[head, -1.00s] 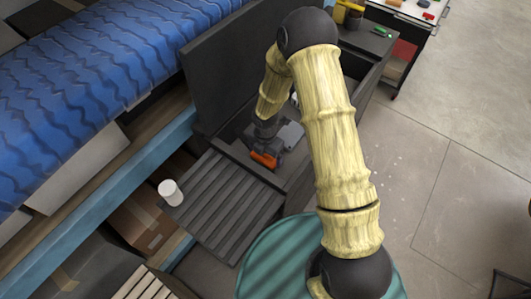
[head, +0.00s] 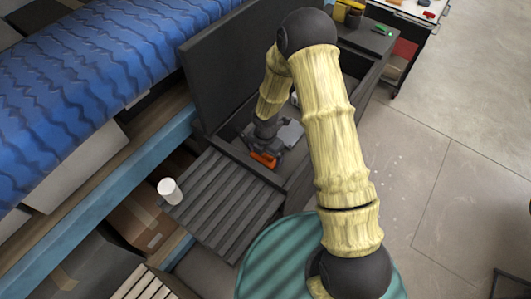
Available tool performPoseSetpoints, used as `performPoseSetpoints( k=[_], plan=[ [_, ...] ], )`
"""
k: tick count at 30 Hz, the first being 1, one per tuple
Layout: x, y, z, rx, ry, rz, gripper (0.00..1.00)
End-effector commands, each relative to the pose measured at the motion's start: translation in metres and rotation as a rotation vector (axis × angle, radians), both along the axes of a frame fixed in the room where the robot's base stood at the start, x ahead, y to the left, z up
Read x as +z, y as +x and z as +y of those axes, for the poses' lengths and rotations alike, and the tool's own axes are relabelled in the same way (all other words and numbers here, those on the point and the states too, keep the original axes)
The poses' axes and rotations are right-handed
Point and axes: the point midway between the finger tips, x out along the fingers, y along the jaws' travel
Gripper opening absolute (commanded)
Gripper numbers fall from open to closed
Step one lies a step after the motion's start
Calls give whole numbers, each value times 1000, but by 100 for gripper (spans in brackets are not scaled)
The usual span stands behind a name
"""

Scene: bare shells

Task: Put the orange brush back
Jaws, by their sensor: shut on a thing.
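The orange brush (head: 263,159) is at my gripper (head: 268,150), which is shut on it. It is low over the near edge of an open dark grey box (head: 213,80), beside the slatted grey surface. My arm reaches over the box from the right. The gripper's fingers are small in the head view and partly hidden by the wrist. I cannot tell whether the brush touches the box.
A slatted grey surface (head: 225,205) lies in front of the box, with a white cup (head: 169,190) at its left corner. A blue wavy-topped roll (head: 90,75) lies to the left. A yellow item (head: 349,13) and a green item (head: 382,30) sit at the back right.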

Motion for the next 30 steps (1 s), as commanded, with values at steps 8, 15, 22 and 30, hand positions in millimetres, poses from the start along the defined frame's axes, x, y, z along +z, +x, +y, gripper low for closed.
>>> performPoseSetpoints(
  k=[8, 15, 22, 30],
  plan=[
    [0, 0, 0, 0, 1, -1, 69],
    [0, 0, 0, 0, 1, -1, 100],
    [-1, 0, 0, 0, 0, 0, 100],
    [-1, 0, 0, 0, 0, 0, 100]
  ],
)
